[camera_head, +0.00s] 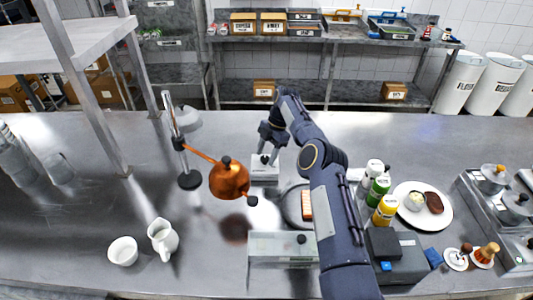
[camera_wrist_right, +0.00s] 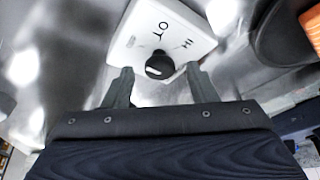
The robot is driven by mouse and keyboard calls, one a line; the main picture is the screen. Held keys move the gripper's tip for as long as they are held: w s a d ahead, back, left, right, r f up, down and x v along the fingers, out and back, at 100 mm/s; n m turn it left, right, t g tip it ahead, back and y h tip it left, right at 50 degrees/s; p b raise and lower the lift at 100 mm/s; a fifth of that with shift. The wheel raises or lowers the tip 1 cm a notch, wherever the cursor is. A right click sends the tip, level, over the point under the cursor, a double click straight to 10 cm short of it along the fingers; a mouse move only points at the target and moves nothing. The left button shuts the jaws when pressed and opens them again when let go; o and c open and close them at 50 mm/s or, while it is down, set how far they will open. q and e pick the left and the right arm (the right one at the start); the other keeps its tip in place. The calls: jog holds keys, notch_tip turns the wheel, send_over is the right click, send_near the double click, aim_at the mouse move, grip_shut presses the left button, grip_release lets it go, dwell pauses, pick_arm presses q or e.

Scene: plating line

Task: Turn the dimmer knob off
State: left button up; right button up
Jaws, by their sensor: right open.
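The dimmer is a white box (camera_head: 265,174) on the steel counter, near the middle of the head view. My right gripper (camera_head: 268,157) is over the box. In the wrist view, my right gripper's fingers (camera_wrist_right: 158,85) are apart, one on each side of the knob and a little short of it. I cannot tell whether they touch it. The gripper is empty. My left gripper is not in view.
A copper heat lamp (camera_head: 228,180) on a stand is left of the box. A dark round pan (camera_head: 296,204) lies right of it, partly behind my arm. Bottles (camera_head: 380,190) and a plate of food (camera_head: 409,217) stand further right. A white jug (camera_head: 162,238) stands front left.

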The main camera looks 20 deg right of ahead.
aim_at(267, 159)
jog(key=shift+r, duration=0.3)
notch_tip(267, 159, up, 2)
jog(key=shift+r+b, duration=0.15)
jog(key=shift+b, duration=0.3)
jog(key=b, duration=0.1)
jog(key=s+r+b, duration=0.1)
jog(key=b, duration=0.1)
jog(key=shift+s+a+r, duration=0.1)
jog(key=shift+s+a, duration=0.05)
jog(key=shift+a, duration=0.15)
jog(key=s+a+r+b, duration=0.5)
jog(key=s+r, duration=0.3)
jog(key=s, duration=0.3)
jog(key=shift+s+a+r+b, duration=0.15)
jog(key=shift+a+r+b, duration=0.2)
jog(key=shift+b, duration=0.45)
jog(key=shift+d, duration=0.1)
